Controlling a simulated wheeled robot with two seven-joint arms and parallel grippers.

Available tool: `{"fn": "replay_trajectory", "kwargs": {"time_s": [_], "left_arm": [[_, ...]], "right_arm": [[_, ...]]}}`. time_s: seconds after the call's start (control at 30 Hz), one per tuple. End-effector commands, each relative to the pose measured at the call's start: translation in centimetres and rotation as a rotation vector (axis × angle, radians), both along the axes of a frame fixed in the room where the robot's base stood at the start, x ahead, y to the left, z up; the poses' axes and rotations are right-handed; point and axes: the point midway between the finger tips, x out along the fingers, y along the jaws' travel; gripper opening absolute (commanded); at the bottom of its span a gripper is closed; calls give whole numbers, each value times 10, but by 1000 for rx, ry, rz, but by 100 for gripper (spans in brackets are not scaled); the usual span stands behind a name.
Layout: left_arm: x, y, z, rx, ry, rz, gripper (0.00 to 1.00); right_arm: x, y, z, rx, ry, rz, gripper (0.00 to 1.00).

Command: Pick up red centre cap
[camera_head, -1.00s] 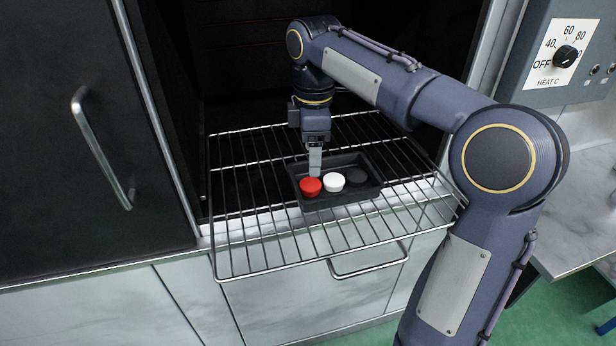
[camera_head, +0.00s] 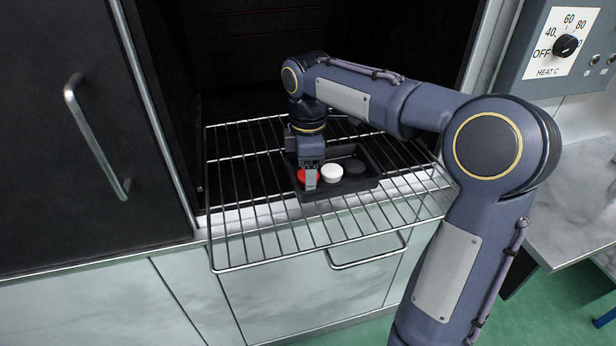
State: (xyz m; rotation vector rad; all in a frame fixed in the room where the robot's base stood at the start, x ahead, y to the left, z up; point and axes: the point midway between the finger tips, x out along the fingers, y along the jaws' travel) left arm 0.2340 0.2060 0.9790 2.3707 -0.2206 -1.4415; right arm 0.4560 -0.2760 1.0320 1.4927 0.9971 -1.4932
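The red centre cap (camera_head: 301,174) sits at the left end of a small black tray (camera_head: 350,189) on the wire rack. A white cap (camera_head: 331,172) and a black cap (camera_head: 354,166) sit to its right in the same tray. My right gripper (camera_head: 310,182) points down right at the red cap, and its finger covers part of the cap. The view does not show whether the fingers are open or closed on it. My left gripper is not in view.
The wire rack (camera_head: 240,222) sticks out of a dark oven opening. A black door with a metal handle (camera_head: 97,140) stands at the left. A heat control panel (camera_head: 560,50) and a pale worktop (camera_head: 585,205) are at the right.

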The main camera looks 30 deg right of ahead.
Motion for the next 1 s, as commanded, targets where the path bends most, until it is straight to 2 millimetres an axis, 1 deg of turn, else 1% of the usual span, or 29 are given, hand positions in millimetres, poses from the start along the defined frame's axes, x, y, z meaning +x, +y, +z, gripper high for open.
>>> {"fn": "replay_trajectory", "kwargs": {"time_s": [0.03, 0.07, 0.3, 0.53, 0.67, 0.77, 0.87, 1.0], "left_arm": [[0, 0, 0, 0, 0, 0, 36], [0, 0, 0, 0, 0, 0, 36], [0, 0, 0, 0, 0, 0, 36], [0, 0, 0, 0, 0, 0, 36], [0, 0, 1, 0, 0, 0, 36], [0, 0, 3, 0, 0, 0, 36], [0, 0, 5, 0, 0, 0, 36], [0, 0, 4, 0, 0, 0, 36]], "right_arm": [[0, 0, 0, 0, 0, 0, 56], [0, 0, 0, 0, 0, 0, 52], [0, 0, 0, 0, 0, 0, 20], [0, 0, 1, 0, -1, 0, 20], [1, 0, 6, 0, -3, 0, 20], [1, 0, 16, 0, -3, 0, 20], [1, 1, 31, 0, -4, 1, 20], [-13, 14, 55, 0, -6, 5, 20]]}}
